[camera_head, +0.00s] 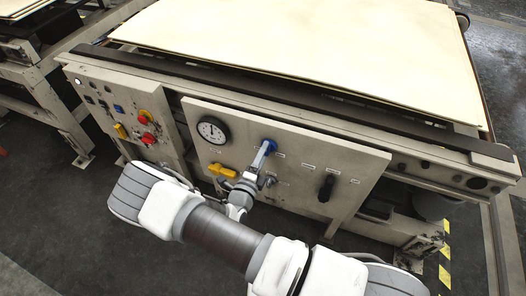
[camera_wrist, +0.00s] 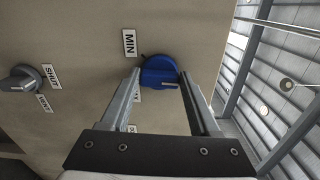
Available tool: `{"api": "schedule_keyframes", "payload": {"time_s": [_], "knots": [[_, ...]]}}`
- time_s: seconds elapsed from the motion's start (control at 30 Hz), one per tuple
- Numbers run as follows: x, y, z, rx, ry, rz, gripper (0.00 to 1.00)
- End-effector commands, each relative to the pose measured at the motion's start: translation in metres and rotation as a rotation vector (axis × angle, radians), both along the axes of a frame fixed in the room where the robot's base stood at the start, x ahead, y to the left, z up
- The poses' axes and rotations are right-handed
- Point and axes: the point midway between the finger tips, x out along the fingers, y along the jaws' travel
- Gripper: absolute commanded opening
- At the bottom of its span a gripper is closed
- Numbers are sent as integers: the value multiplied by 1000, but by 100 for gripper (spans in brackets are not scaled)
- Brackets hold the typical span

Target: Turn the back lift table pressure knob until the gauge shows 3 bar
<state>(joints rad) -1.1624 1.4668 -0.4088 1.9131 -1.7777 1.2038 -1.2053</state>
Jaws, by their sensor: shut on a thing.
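A blue pressure knob (camera_head: 268,145) is on the grey control panel of the lift table. It also shows in the wrist view (camera_wrist: 161,70), with a label reading MIN (camera_wrist: 129,43) beside it. My gripper (camera_head: 264,153) is shut on the blue knob; in the wrist view its two fingers (camera_wrist: 162,80) sit on opposite sides of it. A round white gauge with a black rim (camera_head: 213,130) is on the panel to the left of the knob. Its needle points roughly upward, but the scale is too small to read.
A yellow handle (camera_head: 224,171) is below the gauge and a black handle (camera_head: 326,188) is to the right. A grey knob (camera_wrist: 20,80) labelled SHUT shows in the wrist view. Red and yellow controls (camera_head: 145,117) are on the left cabinet. Pale sheets (camera_head: 300,35) lie on top.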

Motion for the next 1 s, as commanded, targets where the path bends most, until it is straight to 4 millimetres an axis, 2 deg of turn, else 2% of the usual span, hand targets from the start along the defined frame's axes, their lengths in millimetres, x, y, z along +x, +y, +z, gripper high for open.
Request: {"api": "schedule_keyframes", "payload": {"time_s": [0.5, 1.0], "knots": [[-1, -1, -3, -430, 159, -2, 7], [-1, -2, -4, -623, 229, -2, 7]]}}
